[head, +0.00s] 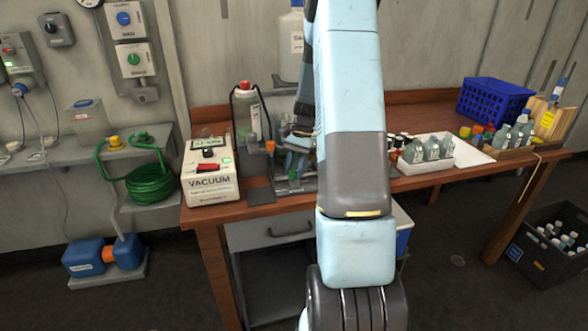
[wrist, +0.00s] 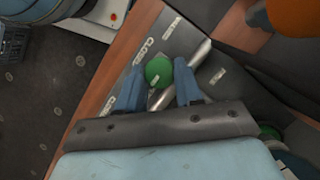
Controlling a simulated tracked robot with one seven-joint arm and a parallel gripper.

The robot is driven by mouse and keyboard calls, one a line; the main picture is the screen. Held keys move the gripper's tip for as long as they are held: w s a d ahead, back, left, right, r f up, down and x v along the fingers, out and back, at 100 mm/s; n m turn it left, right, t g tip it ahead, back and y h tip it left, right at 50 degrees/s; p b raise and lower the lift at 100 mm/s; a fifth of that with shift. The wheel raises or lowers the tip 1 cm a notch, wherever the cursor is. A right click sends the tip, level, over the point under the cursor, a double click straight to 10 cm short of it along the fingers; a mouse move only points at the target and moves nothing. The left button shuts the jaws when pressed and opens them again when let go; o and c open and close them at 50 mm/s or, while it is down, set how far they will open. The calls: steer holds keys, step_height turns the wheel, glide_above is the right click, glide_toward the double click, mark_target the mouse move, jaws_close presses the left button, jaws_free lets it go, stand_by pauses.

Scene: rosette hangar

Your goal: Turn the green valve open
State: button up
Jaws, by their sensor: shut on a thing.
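The green valve knob (wrist: 158,71) is round and shows in the wrist view between the tips of my two blue fingers. My gripper (wrist: 159,68) is shut on it. A metal bar (wrist: 197,55) runs diagonally past the knob over a grey metal plate (wrist: 178,37) with small white labels. One label, left of the knob, seems to read CLOSED. In the head view my arm hides most of the gripper and the knob. The plate's unit (head: 293,186) shows partly at the left of my arm, on the wooden bench.
A white VACUUM box (head: 210,172) stands left on the bench (head: 260,207), beside a grey bottle (head: 246,112). Right of my arm are a white tray (head: 425,164) of bottles and a blue basket (head: 490,102). A coiled green hose (head: 150,184) sits on the left shelf.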

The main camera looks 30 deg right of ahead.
steer(key=shift+w, duration=0.15)
steer(key=o, duration=1)
steer(key=v, duration=1.3)
steer(key=shift+d+r, duration=0.15)
steer(key=shift+r, duration=0.1)
